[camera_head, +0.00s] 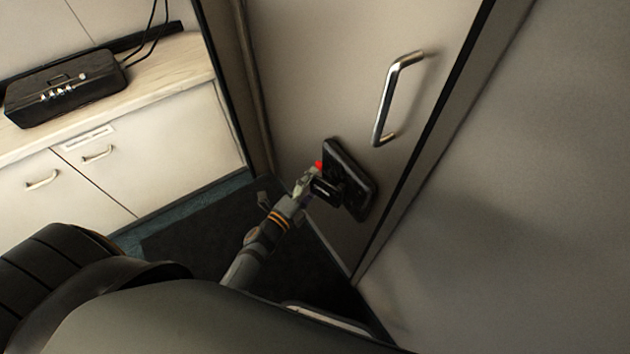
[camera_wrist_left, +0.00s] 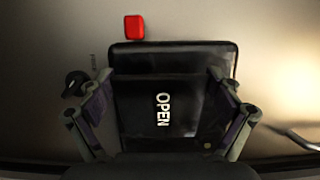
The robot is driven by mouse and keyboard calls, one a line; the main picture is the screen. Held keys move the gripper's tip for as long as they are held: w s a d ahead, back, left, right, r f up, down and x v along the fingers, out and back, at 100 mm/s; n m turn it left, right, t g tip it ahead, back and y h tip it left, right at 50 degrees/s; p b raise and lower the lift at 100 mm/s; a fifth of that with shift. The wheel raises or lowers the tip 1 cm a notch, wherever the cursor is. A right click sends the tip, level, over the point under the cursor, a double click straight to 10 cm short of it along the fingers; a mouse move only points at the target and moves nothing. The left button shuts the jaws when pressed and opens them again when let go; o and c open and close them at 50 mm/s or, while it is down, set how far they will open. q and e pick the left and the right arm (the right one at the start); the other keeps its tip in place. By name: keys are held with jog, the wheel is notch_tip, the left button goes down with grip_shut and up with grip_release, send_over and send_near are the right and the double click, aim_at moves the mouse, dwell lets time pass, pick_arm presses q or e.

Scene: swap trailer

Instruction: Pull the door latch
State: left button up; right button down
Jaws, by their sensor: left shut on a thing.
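The door latch (camera_head: 350,178) is a black plate with a black handle, fixed low on the beige door (camera_head: 325,65). In the left wrist view the latch (camera_wrist_left: 163,95) fills the middle and carries the word OPEN. A small red piece (camera_wrist_left: 134,27) sits at its upper left edge. My left gripper (camera_head: 314,184) is at the latch, shut on its handle. In the left wrist view its two fingers (camera_wrist_left: 165,112) stand on either side of the handle. Part of the handle is hidden by the fingers. My right gripper is not in view.
A metal grab handle (camera_head: 384,98) is on the door above and right of the latch. A grey wall (camera_head: 540,200) stands to the right. At left are white cabinets (camera_head: 105,175) and a black box (camera_head: 65,88) on a wooden counter. The dark floor lies below the door.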

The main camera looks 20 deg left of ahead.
pick_arm(q)
jog(key=o, duration=1.4)
jog(key=shift+s+a, duration=0.1)
jog(key=shift+a, duration=0.05)
jog(key=shift+s, duration=0.1)
jog(key=v, duration=1.2)
